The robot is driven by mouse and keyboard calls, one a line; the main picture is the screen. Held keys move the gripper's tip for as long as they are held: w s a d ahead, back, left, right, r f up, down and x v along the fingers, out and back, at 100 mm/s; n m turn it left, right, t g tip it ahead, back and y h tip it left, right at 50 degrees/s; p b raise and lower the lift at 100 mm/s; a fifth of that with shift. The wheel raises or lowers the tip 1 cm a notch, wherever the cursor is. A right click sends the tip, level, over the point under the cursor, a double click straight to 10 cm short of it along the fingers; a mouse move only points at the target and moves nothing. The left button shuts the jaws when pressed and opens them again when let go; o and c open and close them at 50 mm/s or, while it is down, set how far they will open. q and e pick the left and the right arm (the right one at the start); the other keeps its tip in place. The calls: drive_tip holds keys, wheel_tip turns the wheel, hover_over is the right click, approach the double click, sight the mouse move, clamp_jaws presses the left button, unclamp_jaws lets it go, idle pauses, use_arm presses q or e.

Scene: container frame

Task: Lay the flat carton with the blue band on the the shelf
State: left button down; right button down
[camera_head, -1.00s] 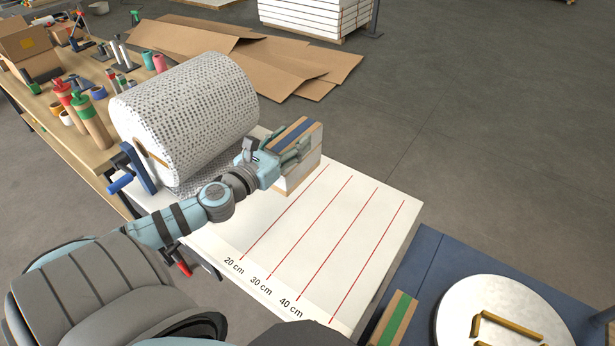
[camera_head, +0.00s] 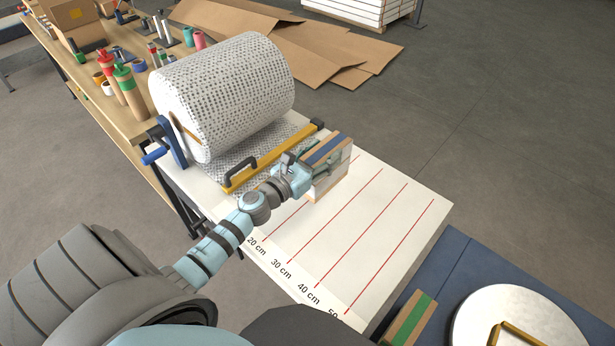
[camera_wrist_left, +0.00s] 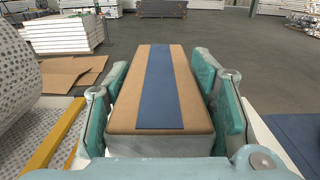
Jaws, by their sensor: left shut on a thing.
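The flat carton with the blue band (camera_head: 327,150) is brown on top, with a blue stripe along its length. It is in my left gripper (camera_head: 312,172), above the white measuring table near the roll. In the left wrist view the carton (camera_wrist_left: 158,85) lies between the two teal finger pads of the gripper (camera_wrist_left: 160,110), its long side pointing away from me. I cannot tell if its underside touches anything. I cannot make out the shelf in these frames. My right gripper is not in view.
A patterned roll (camera_head: 222,95) stands on the white table (camera_head: 385,215) with red lines. A yellow cutting bar (camera_head: 270,158) lies beside it. A carton with a green band (camera_head: 410,318) and a round plate (camera_head: 520,320) are at the lower right. Cardboard sheets (camera_head: 330,50) lie on the floor.

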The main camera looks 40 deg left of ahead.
sight(321, 183)
use_arm(q)
wheel_tip(321, 183, down, 12)
drive_tip(key=b, duration=1)
drive_tip(key=shift+r+b, duration=0.15)
drive_tip(key=shift+b, duration=0.15)
drive_tip(key=shift+d+r, duration=0.1)
drive_tip(key=shift+r, duration=0.15)
drive_tip(key=shift+f, duration=0.1)
drive_tip(key=c, duration=1.1)
unclamp_jaws()
drive_tip(key=shift+f, duration=0.1)
drive_tip(key=o, duration=0.4)
